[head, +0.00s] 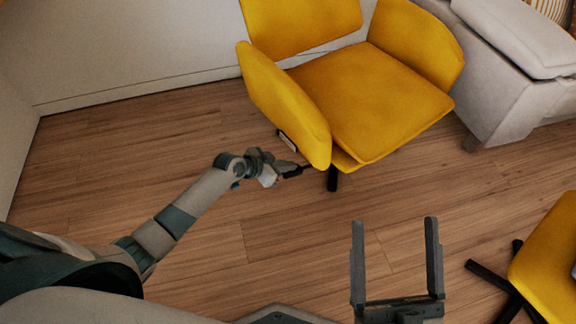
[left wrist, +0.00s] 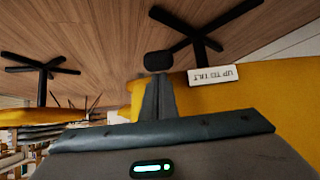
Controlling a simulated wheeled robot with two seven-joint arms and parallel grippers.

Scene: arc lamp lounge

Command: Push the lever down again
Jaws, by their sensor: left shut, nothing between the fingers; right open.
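The yellow armchair (head: 370,105) stands on the floor with a label on its left side. In the left wrist view, which is upside down, the label (left wrist: 214,75) reads "UP TO TILT". The lever, a dark rounded paddle (left wrist: 158,60), shows beside the label, just past the fingertips of my left gripper (left wrist: 158,82). The fingers are shut and hold nothing. Whether they touch the paddle I cannot tell. In the head view my left gripper (head: 297,171) is at the chair's lower left side, and I cannot pick out the lever there. My right gripper (head: 395,222) is open and empty over the floor.
A second yellow chair (head: 550,265) with a dark star base is at the lower right. A grey sofa (head: 490,80) stands right of the armchair. A pale wall (head: 120,45) is behind. The wood floor (head: 110,165) is clear on the left.

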